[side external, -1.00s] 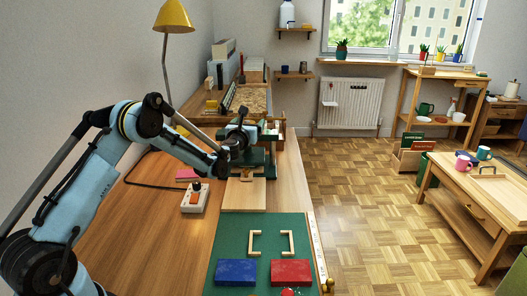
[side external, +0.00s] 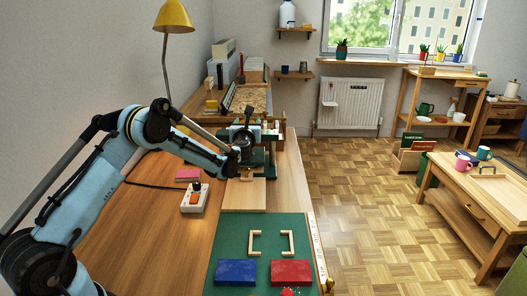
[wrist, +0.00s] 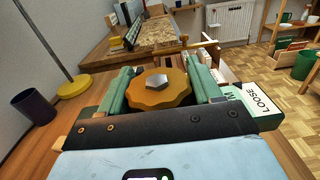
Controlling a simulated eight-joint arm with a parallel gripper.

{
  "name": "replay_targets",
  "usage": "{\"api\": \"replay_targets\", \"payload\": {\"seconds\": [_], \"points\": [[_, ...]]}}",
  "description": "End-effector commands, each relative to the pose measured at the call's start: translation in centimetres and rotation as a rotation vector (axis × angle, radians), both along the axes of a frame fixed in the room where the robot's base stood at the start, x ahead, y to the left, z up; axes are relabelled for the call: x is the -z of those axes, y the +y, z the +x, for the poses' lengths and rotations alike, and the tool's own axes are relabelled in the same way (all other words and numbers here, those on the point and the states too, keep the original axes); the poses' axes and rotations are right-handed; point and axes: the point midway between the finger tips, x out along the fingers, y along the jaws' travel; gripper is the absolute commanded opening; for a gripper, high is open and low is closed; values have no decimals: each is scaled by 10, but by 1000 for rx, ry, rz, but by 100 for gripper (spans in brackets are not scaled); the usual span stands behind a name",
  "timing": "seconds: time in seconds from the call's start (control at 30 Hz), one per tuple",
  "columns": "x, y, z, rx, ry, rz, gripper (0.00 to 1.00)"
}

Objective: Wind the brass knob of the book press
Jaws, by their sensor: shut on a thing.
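The brass knob (wrist: 158,92) is a scalloped yellow disc with a grey hexagonal centre. In the wrist view it sits between the two green fingers of my gripper (wrist: 161,80), which is shut on it from both sides. In the side view my gripper (side external: 243,136) is at the top of the dark green book press (side external: 271,152), and hides the knob there. A white label reading LOOSE (wrist: 259,101) shows to the right of the fingers in the wrist view. The pale wooden board (side external: 244,196) lies in front of the press.
A white socket box (side external: 194,198) and a pink block (side external: 188,175) lie left of the press. The green mat (side external: 270,245) with a blue book (side external: 236,272) and a red book (side external: 291,272) is at the front. A yellow lamp (side external: 173,17) stands behind my arm.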

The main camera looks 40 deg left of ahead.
Motion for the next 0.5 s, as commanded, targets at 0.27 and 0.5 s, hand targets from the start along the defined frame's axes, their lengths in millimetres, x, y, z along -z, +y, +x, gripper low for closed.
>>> {"api": "replay_targets", "payload": {"seconds": [0.27,0.5], "points": [[0,1,-1,-106,0,0,33],[0,2,-2,-110,0,0,33]]}}
